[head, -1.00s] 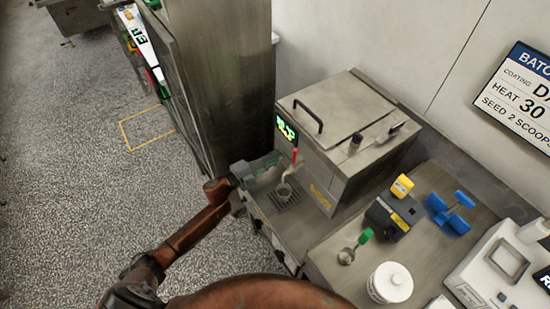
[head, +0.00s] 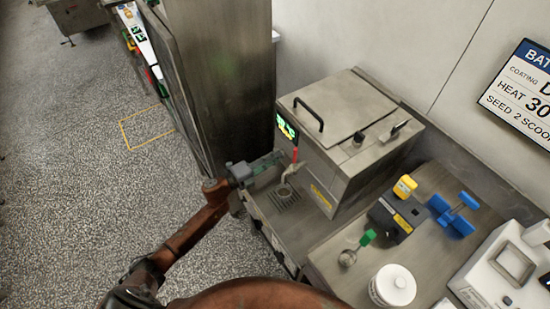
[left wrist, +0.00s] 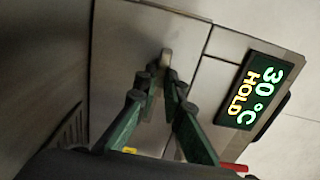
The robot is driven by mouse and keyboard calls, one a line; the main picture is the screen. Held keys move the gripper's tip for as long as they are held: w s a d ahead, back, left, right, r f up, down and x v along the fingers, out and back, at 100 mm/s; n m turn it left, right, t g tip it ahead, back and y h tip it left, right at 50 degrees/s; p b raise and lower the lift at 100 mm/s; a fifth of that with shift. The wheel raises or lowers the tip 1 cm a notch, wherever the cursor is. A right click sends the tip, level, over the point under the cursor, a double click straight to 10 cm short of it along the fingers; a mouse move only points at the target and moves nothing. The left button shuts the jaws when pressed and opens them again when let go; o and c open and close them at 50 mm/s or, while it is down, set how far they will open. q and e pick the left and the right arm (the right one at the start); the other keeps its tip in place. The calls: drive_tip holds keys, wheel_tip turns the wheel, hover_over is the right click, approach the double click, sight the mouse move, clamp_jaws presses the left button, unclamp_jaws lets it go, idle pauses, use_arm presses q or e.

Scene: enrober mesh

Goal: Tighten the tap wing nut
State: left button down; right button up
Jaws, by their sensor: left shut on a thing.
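My left gripper (head: 279,158) reaches in from the left to the front of the steel tempering machine (head: 350,150), beside its tap (head: 290,172) with a red lever. In the left wrist view, my left gripper (left wrist: 164,78) has its green fingers closed in on a small pale metal piece, which looks like the wing nut (left wrist: 166,57), against the steel front. The fingers hide part of it. In the head view I cannot make out the wing nut behind the fingers. My right gripper is not in view.
A display (left wrist: 250,90) reads 30 °C HOLD. A drip grate (head: 284,199) lies below the tap. On the bench at right are a black-and-yellow device (head: 392,222), a blue item (head: 453,214), a green-handled scoop (head: 355,248) and a white tub (head: 392,287). A tall steel cabinet (head: 222,80) stands close behind my arm.

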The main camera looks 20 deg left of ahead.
use_arm(q)
drive_tip(key=shift+d+r, duration=0.1)
drive_tip(key=c, duration=2)
unclamp_jaws()
drive_tip(key=shift+w+d, duration=0.1)
drive_tip(key=shift+c, duration=0.2)
drive_tip(key=shift+a, duration=0.2)
drive_tip(key=v, duration=1.2)
